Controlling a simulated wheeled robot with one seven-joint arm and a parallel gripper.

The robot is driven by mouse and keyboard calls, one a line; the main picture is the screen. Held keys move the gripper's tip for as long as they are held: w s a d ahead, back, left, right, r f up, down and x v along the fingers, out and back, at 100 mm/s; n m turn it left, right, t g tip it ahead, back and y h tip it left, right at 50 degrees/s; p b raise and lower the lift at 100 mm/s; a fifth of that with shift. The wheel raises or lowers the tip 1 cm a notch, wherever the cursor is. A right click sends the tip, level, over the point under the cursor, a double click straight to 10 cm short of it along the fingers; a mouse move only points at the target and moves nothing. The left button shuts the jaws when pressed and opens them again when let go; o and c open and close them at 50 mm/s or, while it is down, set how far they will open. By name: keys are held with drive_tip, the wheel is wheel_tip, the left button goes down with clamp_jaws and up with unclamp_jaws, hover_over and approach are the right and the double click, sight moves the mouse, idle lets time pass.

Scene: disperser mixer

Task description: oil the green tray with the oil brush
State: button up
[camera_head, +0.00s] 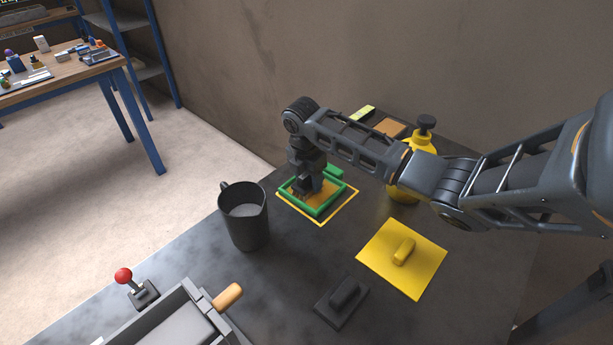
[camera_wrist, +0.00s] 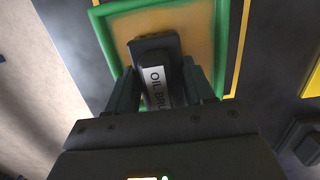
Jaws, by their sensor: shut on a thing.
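The green tray (camera_head: 328,209) lies on the dark table inside a yellow outline, with an orange-brown inner floor. It also shows in the wrist view (camera_wrist: 236,50), its green rim around the brown floor. My gripper (camera_head: 308,186) is over the tray, pointing down. In the wrist view my gripper (camera_wrist: 160,88) is shut on the oil brush (camera_wrist: 153,62), a dark block with a white label reading "OIL BRU". The brush is over the tray's floor. Its underside is hidden, so I cannot tell whether it touches the floor.
A dark jug (camera_head: 246,228) stands left of the tray. A yellow pump bottle (camera_head: 424,145) stands behind my arm. A yellow plate with a handle (camera_head: 402,258) and a dark handled block (camera_head: 342,302) lie to the right front. A red-knobbed lever (camera_head: 125,276) is at the front left.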

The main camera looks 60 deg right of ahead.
sight(320, 192)
drive_tip(key=shift+s+a, duration=0.25)
drive_tip(key=shift+s, duration=0.75)
drive_tip(key=shift+s+a, duration=0.2)
drive_tip(key=shift+s, duration=0.75)
drive_tip(key=shift+w, duration=0.15)
drive_tip(key=shift+w+d, duration=0.2)
drive_tip(key=shift+w, duration=0.35)
drive_tip(key=shift+w+d+f, duration=0.1)
drive_tip(key=shift+w+d, duration=0.05)
drive_tip(key=shift+w, duration=0.55)
drive_tip(key=shift+w+d, duration=0.1)
drive_tip(key=shift+w, duration=0.55)
drive_tip(key=shift+w, duration=0.15)
drive_tip(key=shift+w+d+b, duration=0.15)
drive_tip(key=shift+w+b, duration=0.15)
drive_tip(key=shift+w, duration=0.2)
